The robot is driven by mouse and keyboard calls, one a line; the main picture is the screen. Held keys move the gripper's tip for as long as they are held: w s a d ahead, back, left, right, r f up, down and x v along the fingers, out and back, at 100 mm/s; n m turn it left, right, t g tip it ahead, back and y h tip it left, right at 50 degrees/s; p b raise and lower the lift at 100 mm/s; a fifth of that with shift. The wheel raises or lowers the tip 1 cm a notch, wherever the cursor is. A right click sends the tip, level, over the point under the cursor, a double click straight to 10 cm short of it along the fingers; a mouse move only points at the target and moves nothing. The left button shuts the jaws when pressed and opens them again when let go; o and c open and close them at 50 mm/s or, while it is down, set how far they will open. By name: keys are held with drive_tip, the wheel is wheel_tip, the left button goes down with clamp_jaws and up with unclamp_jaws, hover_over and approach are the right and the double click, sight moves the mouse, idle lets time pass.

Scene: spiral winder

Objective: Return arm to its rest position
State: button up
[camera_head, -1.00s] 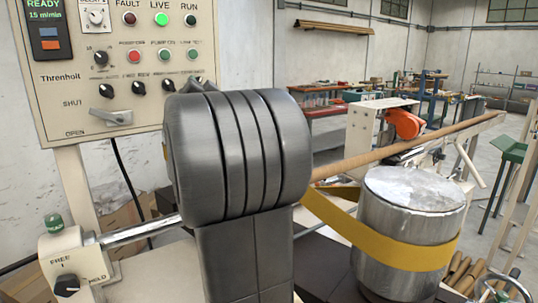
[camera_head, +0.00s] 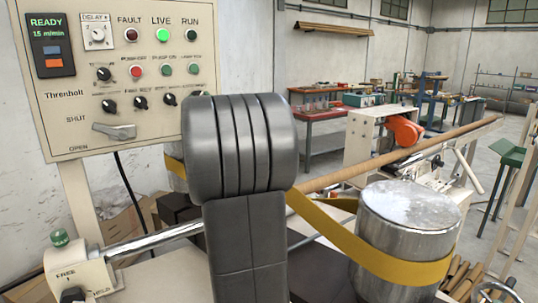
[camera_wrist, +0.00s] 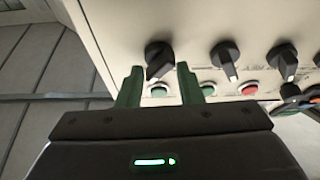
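My gripper shows in the wrist view (camera_wrist: 159,84) with two green fingers spread apart and nothing held between them. A black knob (camera_wrist: 158,59) on the control panel shows past the fingertips, between them in the picture; I cannot tell how far off it is. In the head view my gripper is hidden behind my thick grey arm, which stands in the middle. The cream control panel (camera_head: 65,115) is behind it at the left, with its LIVE lamp (camera_head: 163,35) bright green and its display (camera_head: 47,30) reading READY, 15 m/min.
A metal drum (camera_head: 408,208) wrapped by a yellow belt (camera_head: 340,240) stands at the right. A long brown tube (camera_head: 400,150) runs to the back right. A metal rod (camera_head: 150,235) and a FREE/HELD switch box (camera_head: 75,275) are at the lower left. Open floor lies farther back.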

drive_tip(key=n+g+y+p, duration=0.1)
drive_tip(key=n, duration=0.1)
drive_tip(key=n+g+y, duration=0.1)
drive_tip(key=n, duration=0.1)
drive_tip(key=shift+d+n+p, duration=0.1)
drive_tip(key=shift+n+p, duration=0.2)
drive_tip(key=shift+p, duration=0.05)
